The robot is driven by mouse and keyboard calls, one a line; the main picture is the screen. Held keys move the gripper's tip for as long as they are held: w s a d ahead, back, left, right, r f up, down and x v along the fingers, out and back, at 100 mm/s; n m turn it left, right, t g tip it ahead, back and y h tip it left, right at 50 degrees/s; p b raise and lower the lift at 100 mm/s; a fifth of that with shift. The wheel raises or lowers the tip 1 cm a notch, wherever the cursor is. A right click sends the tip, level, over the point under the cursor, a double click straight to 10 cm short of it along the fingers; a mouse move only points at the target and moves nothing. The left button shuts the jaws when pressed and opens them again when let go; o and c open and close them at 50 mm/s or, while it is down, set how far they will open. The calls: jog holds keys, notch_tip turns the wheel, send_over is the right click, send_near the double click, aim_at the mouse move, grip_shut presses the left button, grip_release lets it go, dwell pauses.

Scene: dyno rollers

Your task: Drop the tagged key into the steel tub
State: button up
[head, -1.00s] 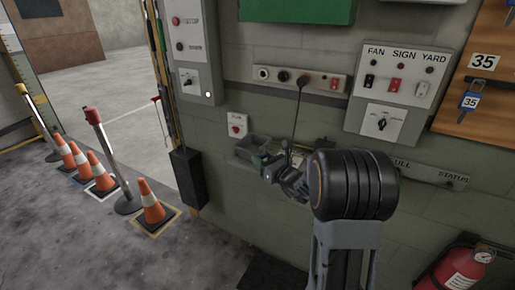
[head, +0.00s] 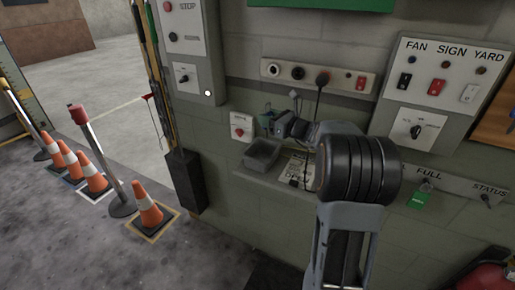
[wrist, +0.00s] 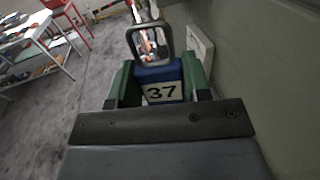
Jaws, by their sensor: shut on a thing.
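In the wrist view my gripper (wrist: 160,92) is shut on a blue tag marked 37 (wrist: 161,92), between its green fingertips. A rounded metal piece (wrist: 150,45), apparently part of the tagged key, stands out beyond the tag. In the head view my gripper (head: 267,120) is in front of the wall. The grey steel tub (head: 263,153) sits on a narrow ledge just below it in the picture. The tub looks empty from here. I cannot tell the exact depth between gripper and tub.
A printed sheet (head: 298,172) is right of the tub, partly behind my arm. A black plug (head: 322,77) with a hanging cord is in the socket strip above. Switch panels flank the area. A green tag (head: 419,198) hangs at right. Cones and posts stand at left.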

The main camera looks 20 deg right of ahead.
jog(key=shift+w+a+f, duration=0.1)
jog(key=shift+w+f, duration=0.1)
jog(key=shift+w, duration=0.05)
notch_tip(320, 180, down, 6)
jog(key=b, duration=0.4)
jog(key=shift+r, duration=0.25)
jog(key=o, duration=1)
jog(key=shift+s, duration=0.1)
jog(key=shift+d, duration=0.2)
jog(key=b+v, duration=0.2)
jog(key=v, duration=1.1)
jog(key=shift+s, duration=0.35)
